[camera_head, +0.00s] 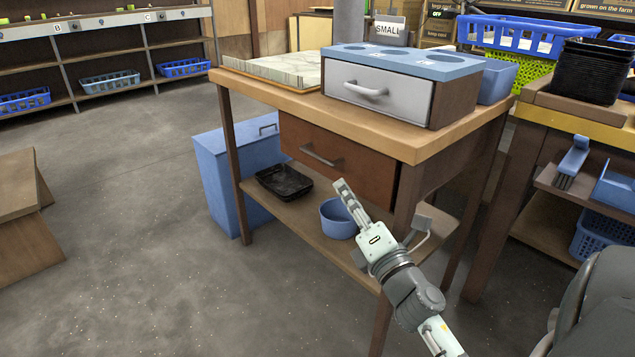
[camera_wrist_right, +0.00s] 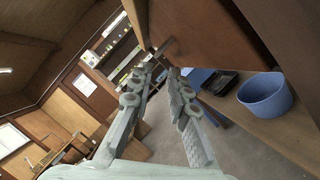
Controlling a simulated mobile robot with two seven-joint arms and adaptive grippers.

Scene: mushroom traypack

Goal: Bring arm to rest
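My right gripper (camera_head: 343,186) reaches up in front of the wooden workbench (camera_head: 400,148), beside its lower shelf. In the right wrist view its two fingers (camera_wrist_right: 161,71) are apart, with floor showing between them and nothing held. In the head view the fingers show nearly edge-on. A blue bowl (camera_head: 338,218) stands on the lower shelf just behind the gripper, and it shows at the right of the wrist view (camera_wrist_right: 265,96). My left gripper is in neither view.
A brown drawer (camera_head: 336,158) with a metal handle is above the gripper. A black tray (camera_head: 284,181) lies on the shelf, and a blue bin (camera_head: 222,180) stands behind. The right-hand bench (camera_head: 575,125) is close to my arm. Open floor (camera_head: 120,250) lies to the left.

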